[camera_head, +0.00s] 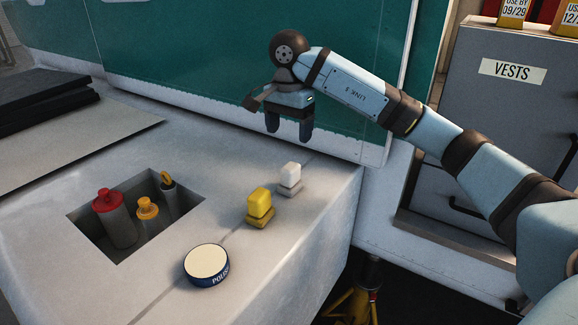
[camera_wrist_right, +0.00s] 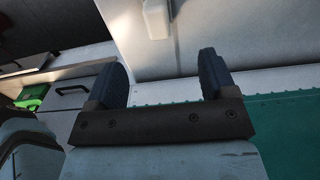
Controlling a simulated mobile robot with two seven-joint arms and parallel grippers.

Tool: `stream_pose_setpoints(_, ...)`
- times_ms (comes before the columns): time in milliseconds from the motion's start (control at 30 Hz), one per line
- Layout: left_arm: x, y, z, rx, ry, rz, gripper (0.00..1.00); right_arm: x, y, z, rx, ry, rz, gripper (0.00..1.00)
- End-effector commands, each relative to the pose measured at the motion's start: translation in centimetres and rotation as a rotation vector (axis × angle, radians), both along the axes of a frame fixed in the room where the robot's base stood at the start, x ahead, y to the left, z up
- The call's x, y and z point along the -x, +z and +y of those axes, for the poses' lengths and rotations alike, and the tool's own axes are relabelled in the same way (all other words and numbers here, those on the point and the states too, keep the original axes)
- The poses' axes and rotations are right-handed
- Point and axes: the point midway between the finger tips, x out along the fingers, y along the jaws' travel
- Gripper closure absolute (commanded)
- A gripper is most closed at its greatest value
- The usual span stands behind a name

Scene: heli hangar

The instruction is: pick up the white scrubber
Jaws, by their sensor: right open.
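The white scrubber (camera_head: 290,179) stands upright on the light grey worktop near its right edge, with a grey lower part. A white block, apparently the same scrubber, shows at the top of the right wrist view (camera_wrist_right: 156,18), beyond the fingers. My right gripper (camera_head: 289,136) is open and empty, its fingers pointing down, above and behind the scrubber and apart from it. Its two dark fingers also show in the right wrist view (camera_wrist_right: 163,80). My left gripper is not in view.
A yellow scrubber (camera_head: 259,206) stands just left of the white one. A round polish tin (camera_head: 206,265) lies nearer the front. A recess (camera_head: 113,252) holds several bottles. A green panel (camera_head: 190,60) rises behind the worktop. A grey cabinet (camera_head: 500,110) stands at the right.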

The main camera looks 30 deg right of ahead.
Motion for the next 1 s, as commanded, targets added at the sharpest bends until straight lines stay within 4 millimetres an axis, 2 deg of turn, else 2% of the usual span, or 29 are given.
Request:
stream_pose_setpoints(133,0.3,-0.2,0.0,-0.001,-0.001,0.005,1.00,0.0,-0.8,0.1,-0.001,0.001,0.002,0.22)
stream_pose_setpoints(500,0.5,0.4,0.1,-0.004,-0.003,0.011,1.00,0.1,-7.2,0.0,-0.001,-0.001,0.003,0.22)
stream_pose_setpoints(667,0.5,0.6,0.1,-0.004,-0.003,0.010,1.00,0.1,-8.5,0.0,-0.001,0.000,0.000,0.22)
stream_pose_setpoints(800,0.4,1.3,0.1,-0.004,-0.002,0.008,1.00,0.3,-9.5,0.0,-0.001,0.000,0.003,0.22)
stream_pose_setpoints(1000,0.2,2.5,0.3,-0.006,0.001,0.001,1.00,0.5,-12.4,-0.1,-0.002,-0.001,0.004,0.22)
